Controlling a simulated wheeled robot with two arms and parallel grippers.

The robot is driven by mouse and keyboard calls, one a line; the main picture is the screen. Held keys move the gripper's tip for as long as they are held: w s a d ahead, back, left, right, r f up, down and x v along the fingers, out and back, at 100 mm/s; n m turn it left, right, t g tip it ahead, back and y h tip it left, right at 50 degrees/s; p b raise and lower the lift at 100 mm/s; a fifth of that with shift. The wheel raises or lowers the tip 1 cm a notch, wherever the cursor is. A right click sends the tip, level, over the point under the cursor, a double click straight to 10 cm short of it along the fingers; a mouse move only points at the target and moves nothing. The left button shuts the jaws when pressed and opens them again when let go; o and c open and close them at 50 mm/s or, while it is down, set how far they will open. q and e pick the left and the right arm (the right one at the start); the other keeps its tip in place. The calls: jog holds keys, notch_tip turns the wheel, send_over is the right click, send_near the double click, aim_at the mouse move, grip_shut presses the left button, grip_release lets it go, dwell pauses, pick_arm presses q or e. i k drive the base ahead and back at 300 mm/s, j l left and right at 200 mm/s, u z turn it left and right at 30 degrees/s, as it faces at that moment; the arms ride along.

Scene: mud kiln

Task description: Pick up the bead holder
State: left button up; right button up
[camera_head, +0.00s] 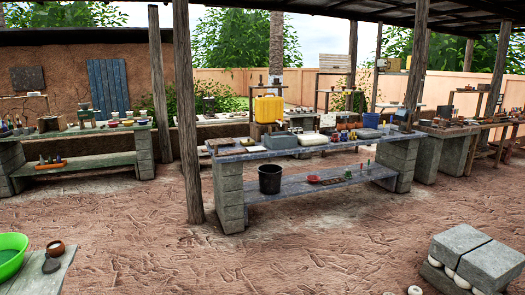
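I cannot make out for certain which thing is the bead holder; the small items on the benches are too far away to tell. The middle workbench (245,156) has a yellow jerrycan (268,109), a grey box, a blue bucket (371,120) and several small items on top. Its lower shelf (285,190) holds a black bucket (270,179), a flat red item (313,179), a dark tray-like item (331,181) and small upright pieces at the right. Neither of my grippers is in view.
A left bench (90,163) and right benches (440,128) carry small goods. A low table with a green basin (12,255) is at front left; grey blocks (462,240) lie at front right. The dirt floor between is mostly clear.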

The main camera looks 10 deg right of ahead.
aim_at(334, 139)
jog(key=i+l+z, duration=0.4)
jog(key=i, duration=0.55)
jog(key=i+l+z, duration=0.1)
jog(key=i+z, duration=0.35)
jog(key=i, duration=3.55)
